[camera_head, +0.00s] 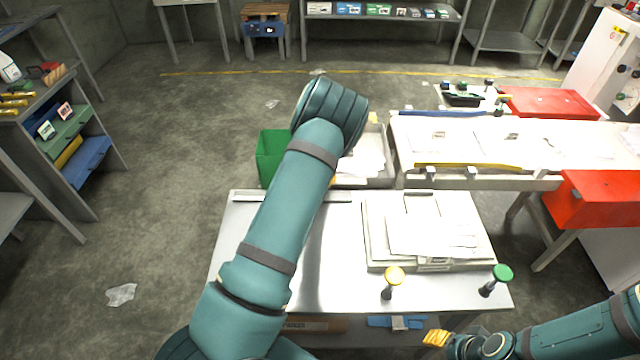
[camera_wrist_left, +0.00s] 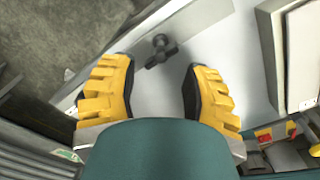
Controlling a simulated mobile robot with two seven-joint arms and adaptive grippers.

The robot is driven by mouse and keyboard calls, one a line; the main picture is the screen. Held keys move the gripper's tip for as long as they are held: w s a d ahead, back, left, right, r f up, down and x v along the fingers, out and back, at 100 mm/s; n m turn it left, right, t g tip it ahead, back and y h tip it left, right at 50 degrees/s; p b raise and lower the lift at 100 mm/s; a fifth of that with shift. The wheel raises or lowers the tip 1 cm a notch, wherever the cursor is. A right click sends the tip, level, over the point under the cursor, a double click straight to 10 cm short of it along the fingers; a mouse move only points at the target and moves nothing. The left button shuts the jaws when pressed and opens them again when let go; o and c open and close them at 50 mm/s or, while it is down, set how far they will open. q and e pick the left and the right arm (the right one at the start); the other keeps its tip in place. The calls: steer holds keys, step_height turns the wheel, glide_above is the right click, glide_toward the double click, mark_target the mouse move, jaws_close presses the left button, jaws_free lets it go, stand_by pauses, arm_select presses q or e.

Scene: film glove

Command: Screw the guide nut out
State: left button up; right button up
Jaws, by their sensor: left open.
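In the left wrist view, my left gripper (camera_wrist_left: 160,76) is open, its two yellow fingers wide apart with nothing between the pads. A small dark part with a round knob and a short side piece (camera_wrist_left: 159,50) shows just past the fingertips, against a pale surface. It may be the guide nut, but I cannot tell for sure, nor whether it touches anything of mine. In the head view, my left arm hides its own gripper. My right gripper (camera_head: 437,339) shows as yellow fingertips at the lower right, beyond the table's front edge; its opening is unclear.
The metal table (camera_head: 335,275) carries a pale frame with sheets (camera_head: 430,225). A green bin (camera_head: 270,155) is behind, a long bench (camera_head: 550,145) with red boxes at the right.

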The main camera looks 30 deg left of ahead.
arm_select(q)
step_height(320, 180, up, 8)
steer(key=shift+s, duration=0.1)
stand_by(0.6)
